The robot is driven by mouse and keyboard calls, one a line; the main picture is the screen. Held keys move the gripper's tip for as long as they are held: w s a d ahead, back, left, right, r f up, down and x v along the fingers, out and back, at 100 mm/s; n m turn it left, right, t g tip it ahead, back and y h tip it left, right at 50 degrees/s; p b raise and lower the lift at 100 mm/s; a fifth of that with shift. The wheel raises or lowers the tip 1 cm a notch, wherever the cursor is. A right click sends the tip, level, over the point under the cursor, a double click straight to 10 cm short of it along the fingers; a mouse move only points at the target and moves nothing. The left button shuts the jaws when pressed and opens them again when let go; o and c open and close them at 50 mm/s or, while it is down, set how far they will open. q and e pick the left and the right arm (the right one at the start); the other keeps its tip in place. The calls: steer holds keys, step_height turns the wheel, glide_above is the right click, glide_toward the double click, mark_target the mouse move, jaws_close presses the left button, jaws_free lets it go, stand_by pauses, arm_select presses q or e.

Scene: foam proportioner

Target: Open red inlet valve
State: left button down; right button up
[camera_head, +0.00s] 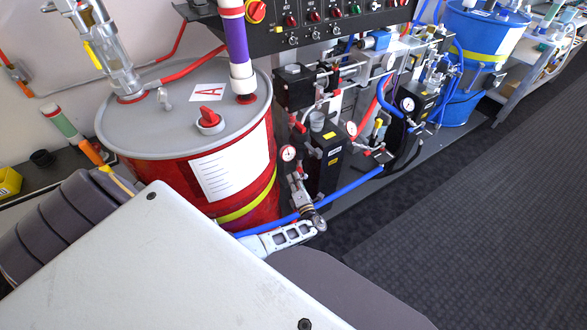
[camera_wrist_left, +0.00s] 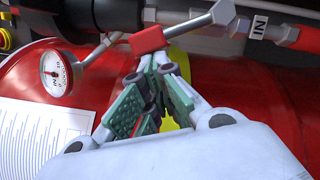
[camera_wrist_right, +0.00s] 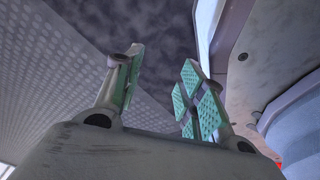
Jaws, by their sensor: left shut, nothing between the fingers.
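In the left wrist view, a red valve handle block (camera_wrist_left: 149,40) sits on a grey metal bar, beside a pipe carrying an "IN" label (camera_wrist_left: 258,27). My left gripper (camera_wrist_left: 155,68) is shut and empty, its green-padded fingers just below the red block; I cannot tell whether they touch it. In the head view my left gripper (camera_head: 306,228) is low beside the red drum (camera_head: 245,175), near the blue hose; the handle is hard to make out there. My right gripper (camera_wrist_right: 160,75) is open and empty, seen only in its wrist view, away from the valve.
A pressure gauge (camera_wrist_left: 56,72) is left of the handle; it also shows in the head view (camera_head: 288,153). Black pump blocks (camera_head: 325,165) and a blue hose (camera_head: 345,190) crowd the area. A control panel (camera_head: 320,20) is above. Floor at right (camera_head: 460,200) is clear.

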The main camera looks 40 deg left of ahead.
mark_target(298, 171)
arm_select(q)
steer(key=shift+w+d+r+m+g+h+p, duration=0.2)
steer(key=shift+w+r+m+p, duration=0.55)
steer(key=shift+p, duration=0.5)
steer(key=shift+w+d+r+m+g+h+p, duration=0.1)
steer(key=shift+w+d+r+m+p, duration=0.3)
steer(key=shift+m+p, duration=0.7)
arm_select(e)
steer(key=s+d+g, duration=0.1)
steer(key=s+d, duration=0.5)
steer(key=s, duration=0.4)
steer(key=shift+h, duration=0.3)
arm_select(q)
steer(key=shift+w, duration=0.1)
arm_select(e)
steer(key=shift+a, duration=0.1)
arm_select(q)
steer(key=shift+a, duration=0.2)
arm_select(e)
steer(key=shift+s+r, duration=0.1)
steer(key=shift+s, duration=0.05)
